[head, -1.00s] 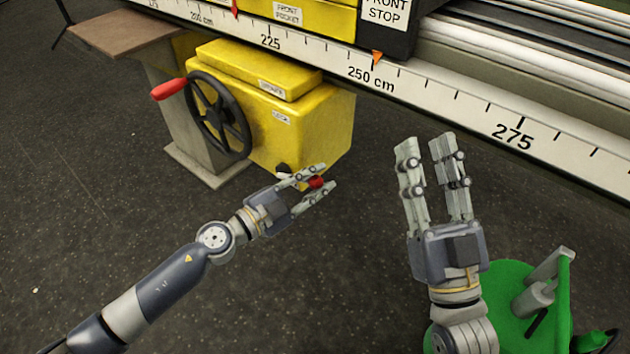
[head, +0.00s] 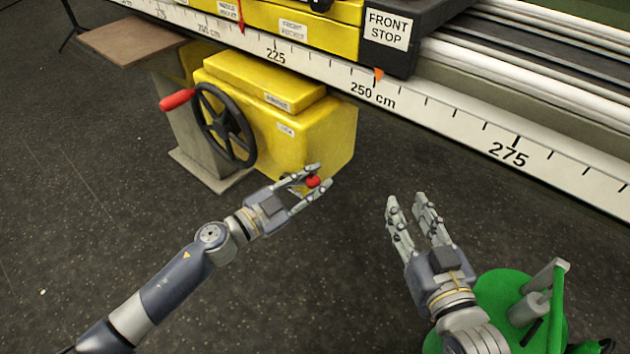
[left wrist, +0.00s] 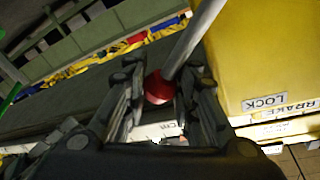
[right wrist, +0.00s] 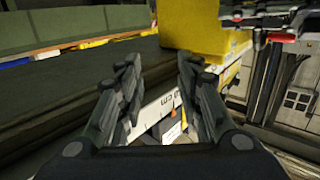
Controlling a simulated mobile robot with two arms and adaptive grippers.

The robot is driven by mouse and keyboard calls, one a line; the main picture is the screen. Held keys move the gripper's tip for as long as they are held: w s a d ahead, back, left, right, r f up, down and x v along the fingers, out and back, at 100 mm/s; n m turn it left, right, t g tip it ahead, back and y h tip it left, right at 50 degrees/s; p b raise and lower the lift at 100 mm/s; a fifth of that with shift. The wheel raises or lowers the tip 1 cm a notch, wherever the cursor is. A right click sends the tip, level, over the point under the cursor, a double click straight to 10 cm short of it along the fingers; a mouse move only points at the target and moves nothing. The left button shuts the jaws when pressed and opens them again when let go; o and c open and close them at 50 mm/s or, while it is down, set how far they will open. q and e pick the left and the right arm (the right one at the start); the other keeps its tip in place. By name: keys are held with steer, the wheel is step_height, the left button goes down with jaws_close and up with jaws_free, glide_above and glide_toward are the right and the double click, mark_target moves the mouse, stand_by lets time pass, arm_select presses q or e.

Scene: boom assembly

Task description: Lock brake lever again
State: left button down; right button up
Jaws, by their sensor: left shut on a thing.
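The brake lever's red knob (head: 313,181) is between the fingertips of my left gripper (head: 312,185), in front of the yellow brake box (head: 305,135). In the left wrist view the red knob (left wrist: 158,88) sits at the end of a grey rod (left wrist: 192,42), and the fingers close around it. A LOCK label (left wrist: 265,103) shows on the yellow box beside the rod. In the head view most of the rod is hidden. My right gripper (head: 408,203) is open and empty over the floor, away from the box.
A black handwheel (head: 225,125) with a red handle (head: 177,100) stands left of the box. A long scale rail (head: 440,115) runs above it. A green base (head: 500,305) with a grey post is at the lower right. Dark floor is clear between the arms.

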arm_select(q)
steer(key=shift+w+a+r+n+p, duration=0.25)
steer(key=shift+a+r+n+p, duration=0.2)
steer(key=shift+n+p, duration=0.35)
arm_select(e)
steer(key=s+d+f+g+h, duration=0.1)
steer(key=s+d+f+g, duration=0.1)
steer(key=f+g, duration=0.3)
step_height(320, 180, down, 4)
steer(key=shift+s+r+h, duration=0.25)
steer(key=shift+s+h, duration=0.05)
steer(key=shift+s, duration=0.6)
steer(key=shift+d, duration=0.1)
arm_select(q)
steer(key=c, duration=1.3)
jaws_free()
steer(key=shift+r, duration=0.1)
steer(key=shift+a, duration=0.1)
steer(key=shift+v, duration=3.95)
